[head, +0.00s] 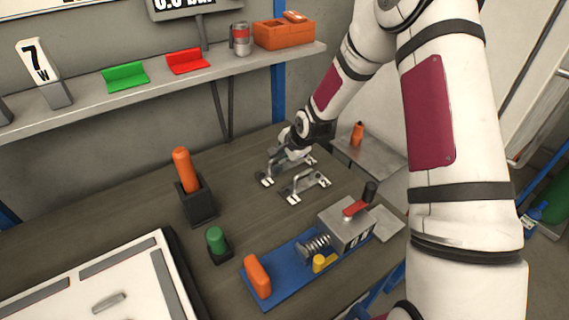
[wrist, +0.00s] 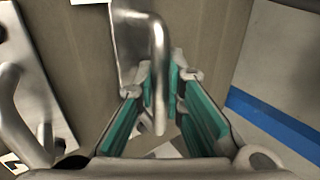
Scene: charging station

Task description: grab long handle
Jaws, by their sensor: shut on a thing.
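A metal handle on a base plate stands on the workbench, under my gripper (head: 293,153) in the head view. In the wrist view this long handle (wrist: 158,45) is a bent steel bar running between my two teal-padded fingers. My gripper (wrist: 160,78) is shut on it, with the pads close on both sides of the bar. In the head view my gripper hides part of the held handle (head: 268,172). A second metal handle (head: 308,184) stands nearer and apart; it also shows at the left of the wrist view (wrist: 18,120).
A blue fixture (head: 280,280) with a spring and a grey box (head: 345,232) lies nearer. An orange-topped holder (head: 195,202) and a green knob (head: 216,240) stand to the left. A shelf (head: 70,115) runs along the wall. Bare bench lies left of the handles.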

